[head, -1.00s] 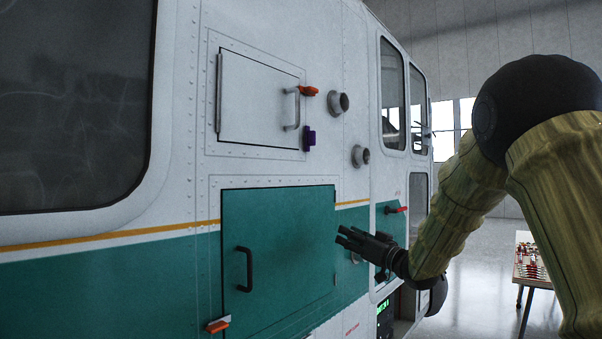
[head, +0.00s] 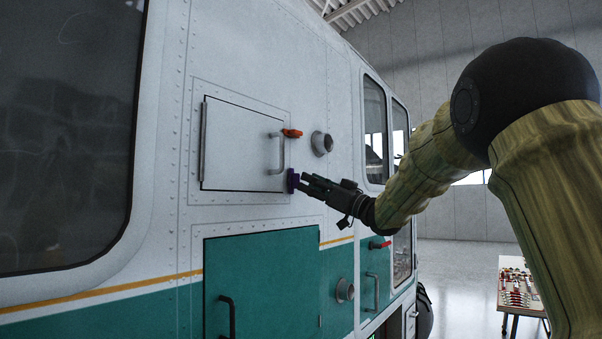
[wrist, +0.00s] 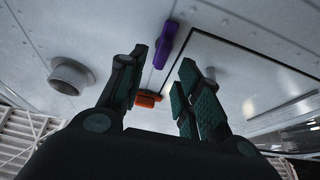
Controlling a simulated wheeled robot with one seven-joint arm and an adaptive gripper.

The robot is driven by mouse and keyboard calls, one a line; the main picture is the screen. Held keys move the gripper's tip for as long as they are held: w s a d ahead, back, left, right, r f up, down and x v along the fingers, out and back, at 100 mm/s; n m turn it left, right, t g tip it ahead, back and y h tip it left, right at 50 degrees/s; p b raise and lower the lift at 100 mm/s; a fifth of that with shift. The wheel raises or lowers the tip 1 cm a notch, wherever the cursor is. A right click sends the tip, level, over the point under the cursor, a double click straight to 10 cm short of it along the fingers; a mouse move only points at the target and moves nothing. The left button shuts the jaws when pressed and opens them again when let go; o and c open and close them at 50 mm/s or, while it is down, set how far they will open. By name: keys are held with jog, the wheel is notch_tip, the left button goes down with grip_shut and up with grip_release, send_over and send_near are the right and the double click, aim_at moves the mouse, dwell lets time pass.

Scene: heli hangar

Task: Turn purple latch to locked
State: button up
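The purple latch (head: 291,181) sits at the lower right corner of the closed upper white hatch (head: 240,150) on the vehicle's side. In the wrist view the purple latch (wrist: 166,43) is a long narrow handle just ahead of the fingertips, roughly in line with the gap between them. My gripper (head: 305,182) points left at the latch, very close to it; I cannot tell whether it touches. In the wrist view my gripper (wrist: 163,60) has its fingers apart with nothing held between them. The fingers partly hide the latch in the head view.
An orange latch (head: 291,133) sits at the hatch's upper right, beside a grey handle (head: 277,153). A round grey port (head: 322,143) sticks out to the right. A green lower door (head: 260,285) has a black handle (head: 226,315). A table (head: 518,290) stands at far right.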

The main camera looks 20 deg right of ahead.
aim_at(299, 178)
jog(key=shift+p+x, duration=1)
jog(key=shift+x, duration=1.35)
jog(key=shift+d+f, duration=0.1)
grip_shut()
